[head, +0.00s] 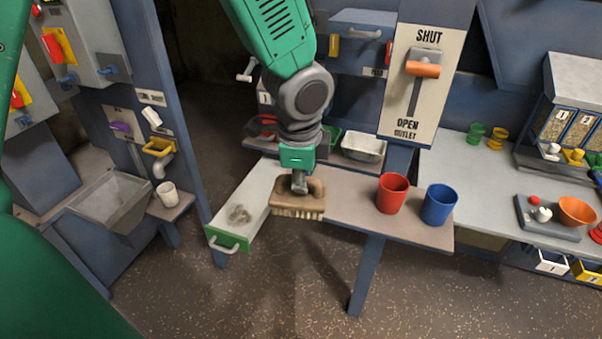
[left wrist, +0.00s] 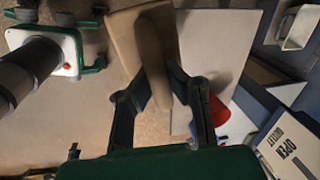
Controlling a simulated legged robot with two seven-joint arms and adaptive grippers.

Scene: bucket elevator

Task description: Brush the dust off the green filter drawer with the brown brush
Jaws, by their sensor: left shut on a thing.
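The green filter drawer (head: 231,240) is pulled out at the left end of the small table in the head view. It has a pale tray, a green front and a handle. A grey clump of dust (head: 240,214) lies in its tray near the front. My left gripper (head: 299,184) is shut on the brown brush (head: 298,204), which hangs bristles down just right of the drawer's tray. In the left wrist view my left gripper's fingers (left wrist: 162,88) close around the handle of the brush (left wrist: 150,45). Whether the bristles touch anything is unclear. My right gripper is not in view.
A red cup (head: 392,193) and a blue cup (head: 438,204) stand on the table (head: 345,200) right of the brush. A SHUT/OPEN lever panel (head: 402,95) rises behind them. A hopper (head: 108,198) and a white cup (head: 167,194) are at the left.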

